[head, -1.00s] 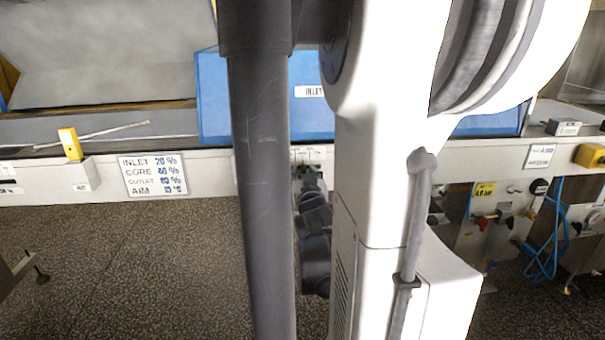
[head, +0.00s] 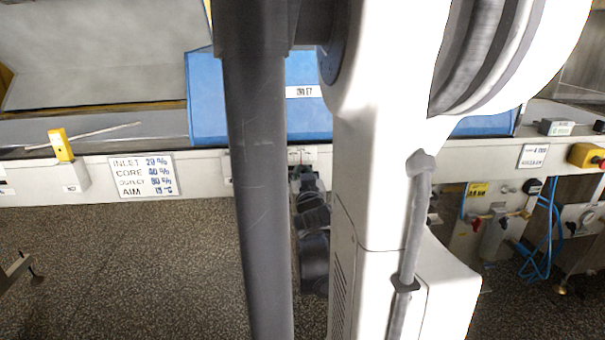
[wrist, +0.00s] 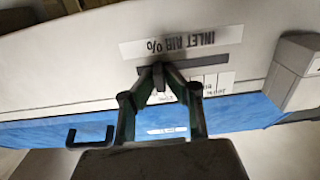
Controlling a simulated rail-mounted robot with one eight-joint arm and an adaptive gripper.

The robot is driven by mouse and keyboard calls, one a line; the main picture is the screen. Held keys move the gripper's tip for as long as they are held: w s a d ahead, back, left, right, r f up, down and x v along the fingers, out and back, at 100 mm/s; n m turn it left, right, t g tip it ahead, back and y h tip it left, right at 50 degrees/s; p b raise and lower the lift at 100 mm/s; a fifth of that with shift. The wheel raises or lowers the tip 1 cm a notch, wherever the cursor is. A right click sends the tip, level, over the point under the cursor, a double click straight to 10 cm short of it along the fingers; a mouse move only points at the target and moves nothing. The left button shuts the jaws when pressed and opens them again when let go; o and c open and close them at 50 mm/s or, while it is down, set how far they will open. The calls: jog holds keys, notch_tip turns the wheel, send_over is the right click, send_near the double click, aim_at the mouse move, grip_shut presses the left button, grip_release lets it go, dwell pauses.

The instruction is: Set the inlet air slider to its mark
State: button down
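The inlet air slider shows in the wrist view as a dark slot (wrist: 210,71) in a pale panel, under an upside-down label (wrist: 195,43) reading "INLET AIR %". Its small dark knob (wrist: 158,84) is towards the left end of the slot. My gripper (wrist: 159,72) has its fingers drawn in close on both sides of the knob and looks shut on it. A small white label with print, partly hidden by the right finger, sits beside the slot.
A white sign (head: 143,175) lists inlet, core, outlet and aim values; the inlet line seems to read 20 %. A blue cover (head: 207,100) stands behind the rail. A yellow block (head: 61,145) is at left, and valves with blue hoses (head: 545,240) hang at right.

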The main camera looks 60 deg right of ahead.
jog(key=c, duration=1.8)
grip_release()
jog(key=shift+v, duration=3.75)
jog(key=shift+a, duration=0.1)
